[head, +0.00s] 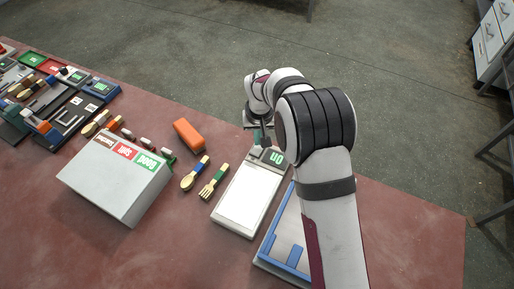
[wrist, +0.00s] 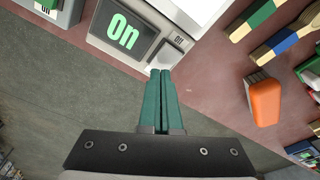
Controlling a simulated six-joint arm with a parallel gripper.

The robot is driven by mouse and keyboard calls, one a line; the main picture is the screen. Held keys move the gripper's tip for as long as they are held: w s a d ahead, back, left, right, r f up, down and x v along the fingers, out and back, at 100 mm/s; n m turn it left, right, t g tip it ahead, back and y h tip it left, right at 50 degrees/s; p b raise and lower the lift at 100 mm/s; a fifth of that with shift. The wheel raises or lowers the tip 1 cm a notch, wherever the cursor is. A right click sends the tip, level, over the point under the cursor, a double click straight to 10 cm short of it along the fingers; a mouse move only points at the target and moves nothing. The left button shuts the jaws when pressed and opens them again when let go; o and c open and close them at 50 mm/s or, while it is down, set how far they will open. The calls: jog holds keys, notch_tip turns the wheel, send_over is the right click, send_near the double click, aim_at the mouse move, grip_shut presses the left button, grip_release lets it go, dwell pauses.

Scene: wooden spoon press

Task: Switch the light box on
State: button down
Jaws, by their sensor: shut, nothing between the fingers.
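The light box (head: 240,204) lies on the red-brown table in the middle of the head view, with a bright white panel. Its small display reads "On" in green and shows large in the wrist view (wrist: 124,34). Beside the display is a pale rocker switch (wrist: 165,54), with an "Off" label near it. My gripper (wrist: 160,72) is shut and empty, its green fingers together, tips at the near edge of the switch. I cannot tell whether they touch it. In the head view my gripper (head: 264,143) is at the display end of the box, partly hidden by my arm.
An orange block (head: 188,135), a spoon (head: 196,174) and a fork (head: 214,182) lie left of the light box. A grey box (head: 115,178) with coloured labels stands farther left. A blue-edged tray (head: 285,250) is close on the right, partly behind my arm.

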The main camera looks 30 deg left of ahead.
notch_tip(320, 180, up, 6)
jog(key=shift+f, duration=0.2)
jog(key=shift+r, duration=0.2)
jog(key=s+d+r+m+g, duration=0.1)
jog(key=s+d+r+m, duration=0.2)
jog(key=s+d+r, duration=0.55)
jog(key=s+d+r+m, duration=0.3)
jog(key=d+m, duration=0.1)
jog(key=d, duration=0.9)
jog(key=s+d+m, duration=0.2)
jog(key=s+d, duration=0.1)
jog(key=s, duration=0.5)
jog(key=s+d+f+m+y, duration=0.1)
jog(key=s+d+m, duration=0.1)
jog(key=s, duration=0.6)
jog(key=shift+s+d+f+m+g, duration=0.2)
jog(key=shift+d+m+g, duration=0.15)
jog(key=shift+d, duration=0.4)
